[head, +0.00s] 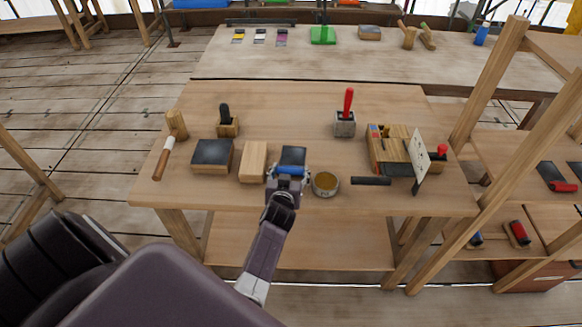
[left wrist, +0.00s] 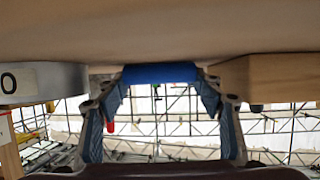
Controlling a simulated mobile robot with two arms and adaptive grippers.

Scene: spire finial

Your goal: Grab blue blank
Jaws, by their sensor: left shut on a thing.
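In the left wrist view the blue blank (left wrist: 160,73) shows between the two fingers of my left gripper (left wrist: 160,90), right by the bench surface. I cannot tell whether it is lifted at all. My right gripper is not in view.
Close left stand the pale wooden block (head: 254,161) and a dark-topped block (head: 212,155). The round tin (head: 325,184) is close right. A black-handled tool (head: 371,181) and a wooden tool box (head: 388,147) stand farther right. The bench behind the blank is mostly clear.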

